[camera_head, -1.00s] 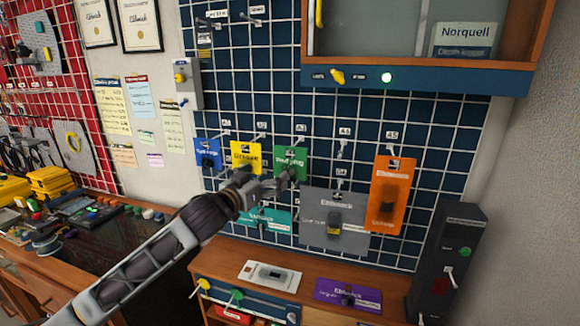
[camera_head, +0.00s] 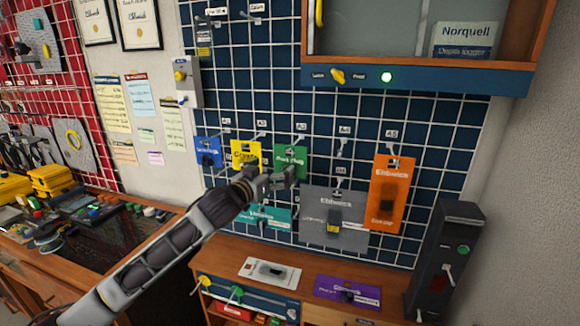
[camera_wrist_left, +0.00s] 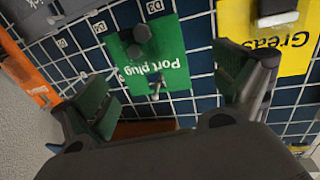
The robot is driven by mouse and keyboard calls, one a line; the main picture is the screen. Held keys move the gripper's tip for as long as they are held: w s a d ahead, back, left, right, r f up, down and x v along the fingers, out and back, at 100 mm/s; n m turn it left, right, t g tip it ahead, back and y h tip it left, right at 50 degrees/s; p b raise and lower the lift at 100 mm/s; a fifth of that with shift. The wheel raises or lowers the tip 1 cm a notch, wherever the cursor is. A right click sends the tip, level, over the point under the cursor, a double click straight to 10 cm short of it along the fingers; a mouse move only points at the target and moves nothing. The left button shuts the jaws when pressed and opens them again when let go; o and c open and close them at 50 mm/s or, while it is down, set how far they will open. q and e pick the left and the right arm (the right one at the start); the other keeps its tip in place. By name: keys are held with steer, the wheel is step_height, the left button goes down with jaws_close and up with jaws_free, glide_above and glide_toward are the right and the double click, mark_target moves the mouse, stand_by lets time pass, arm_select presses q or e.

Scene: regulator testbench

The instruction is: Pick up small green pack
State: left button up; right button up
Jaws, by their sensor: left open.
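The small green pack (camera_head: 291,160), labelled "Port plug", hangs on the blue wall grid between the yellow and grey packs. In the left wrist view the green pack (camera_wrist_left: 150,55) appears upside down, with a dark plug on its face. My left gripper (camera_head: 284,178) is in front of the pack's lower part in the head view. In the left wrist view its two fingers (camera_wrist_left: 165,95) are spread wide on either side of the pack, with nothing between them held. My right gripper is not in view.
A yellow pack (camera_head: 245,153) hangs close to the left, and a blue pack (camera_head: 208,151) beyond it. A teal pack (camera_head: 268,216), a grey pack (camera_head: 318,205) and an orange pack (camera_head: 391,180) hang nearby. A wooden bench (camera_head: 225,262) lies below, with a dark box (camera_head: 452,230) at right.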

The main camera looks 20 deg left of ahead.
mark_target(282, 167)
arm_select(q)
steer(key=shift+w+d+f+p, duration=0.15)
steer(key=shift+w+d+p, duration=0.1)
steer(key=shift+w, duration=0.4)
steer(key=shift+w+d+f+p, duration=0.15)
steer(key=shift+w+d+p, duration=0.1)
steer(key=shift+w, duration=0.35)
steer(key=shift+p+x, duration=0.3)
steer(key=shift+x, duration=0.9)
steer(key=shift+f, duration=0.1)
steer(key=c, duration=1.1)
